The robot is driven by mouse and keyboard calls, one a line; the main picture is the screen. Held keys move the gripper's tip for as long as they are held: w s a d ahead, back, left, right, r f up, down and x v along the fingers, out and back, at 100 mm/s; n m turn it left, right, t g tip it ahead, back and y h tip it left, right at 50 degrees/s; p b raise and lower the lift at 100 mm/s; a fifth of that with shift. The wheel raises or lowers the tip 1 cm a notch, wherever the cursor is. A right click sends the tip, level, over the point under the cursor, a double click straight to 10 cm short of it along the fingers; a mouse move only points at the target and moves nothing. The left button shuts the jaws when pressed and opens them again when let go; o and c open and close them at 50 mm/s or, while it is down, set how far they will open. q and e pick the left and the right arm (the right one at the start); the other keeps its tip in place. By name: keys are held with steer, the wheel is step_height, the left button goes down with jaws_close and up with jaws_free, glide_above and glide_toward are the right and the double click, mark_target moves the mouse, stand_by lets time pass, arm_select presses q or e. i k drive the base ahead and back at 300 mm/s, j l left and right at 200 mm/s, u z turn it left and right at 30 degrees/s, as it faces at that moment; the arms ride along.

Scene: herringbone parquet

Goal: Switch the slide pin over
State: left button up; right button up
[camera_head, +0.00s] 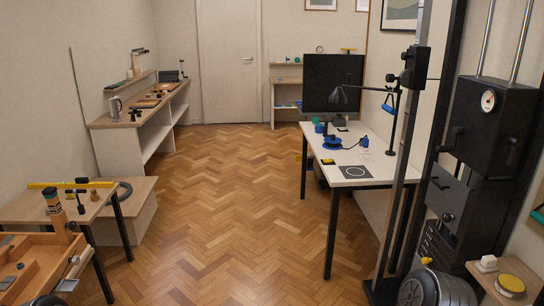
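I cannot pick out a slide pin for certain at this distance. A tall black machine (492,130) stands at the right, with a round dial and two bright vertical rods at its top. Small dark fittings on its front are too small to make out. A wooden tray-like bench (38,262) at the lower left holds small parts, also too small to identify. Neither of my grippers is in view.
A white table (385,163) with black legs and a dark monitor (332,82) stands right of centre. A long workbench (140,118) runs along the left wall. A low wooden table (93,207) is at the left. The parquet floor (220,190) between is clear up to the white door (228,60).

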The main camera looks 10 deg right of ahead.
mark_target(403, 56)
steer(key=i+z, duration=0.1)
steer(key=i, duration=0.45)
steer(key=i+j+z, duration=0.1)
steer(key=i, duration=0.45)
steer(key=i+j+z, duration=0.1)
steer(key=i, duration=0.45)
steer(key=i+j+z, duration=0.1)
steer(key=i, duration=0.45)
steer(key=i+j+z, duration=0.2)
steer(key=i+z, duration=0.15)
steer(key=z, duration=0.15)
steer(key=i+j+z, duration=0.35)
steer(key=z, duration=0.15)
steer(key=i+j+z, duration=0.25)
steer(key=j+z, duration=0.25)
steer(key=i+j+z, duration=0.15)
steer(key=j+z, duration=1.2)
steer(key=j, duration=0.45)
steer(key=k+j+z, duration=0.1)
steer(key=j+z, duration=0.25)
steer(key=j, duration=0.4)
